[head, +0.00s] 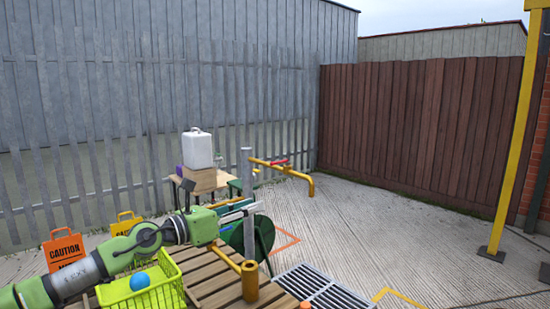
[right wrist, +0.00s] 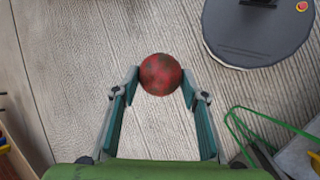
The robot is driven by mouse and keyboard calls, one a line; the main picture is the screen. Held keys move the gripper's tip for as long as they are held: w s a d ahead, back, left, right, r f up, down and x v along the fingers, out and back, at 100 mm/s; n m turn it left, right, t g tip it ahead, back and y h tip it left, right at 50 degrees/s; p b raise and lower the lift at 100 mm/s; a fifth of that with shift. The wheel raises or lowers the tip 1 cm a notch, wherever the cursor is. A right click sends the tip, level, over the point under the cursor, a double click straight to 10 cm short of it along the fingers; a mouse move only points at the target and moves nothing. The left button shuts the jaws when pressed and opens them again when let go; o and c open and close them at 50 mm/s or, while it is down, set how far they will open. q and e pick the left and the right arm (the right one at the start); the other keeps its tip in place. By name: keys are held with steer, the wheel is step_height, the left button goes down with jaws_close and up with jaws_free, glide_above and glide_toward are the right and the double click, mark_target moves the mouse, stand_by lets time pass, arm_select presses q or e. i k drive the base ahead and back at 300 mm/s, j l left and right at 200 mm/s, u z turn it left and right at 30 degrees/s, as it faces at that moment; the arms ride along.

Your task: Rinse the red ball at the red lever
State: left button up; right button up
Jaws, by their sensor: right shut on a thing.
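The red ball (right wrist: 161,74), with dark dirty patches, sits between the fingertips of my right gripper (right wrist: 160,82) in the right wrist view. That gripper is shut on it, above pale grooved ground. The ball and right gripper are not seen in the head view. The red lever (head: 278,162) is on a yellow pipe (head: 295,172) that runs from a grey post, beyond my left gripper. My left gripper (head: 250,208) is in front of the post, above the far end of a slatted wooden table; its finger gap is unclear and I see nothing held in it.
A yellow-green basket (head: 165,290) with a blue ball (head: 140,281) stands on the slatted table (head: 215,280). A second yellow pipe (head: 249,280) stands there. A floor grate (head: 325,288) lies right of it. A white canister (head: 197,149) stands behind. Ground on the right is open.

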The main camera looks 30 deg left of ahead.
mark_target(280, 162)
steer(key=i+j, duration=0.95)
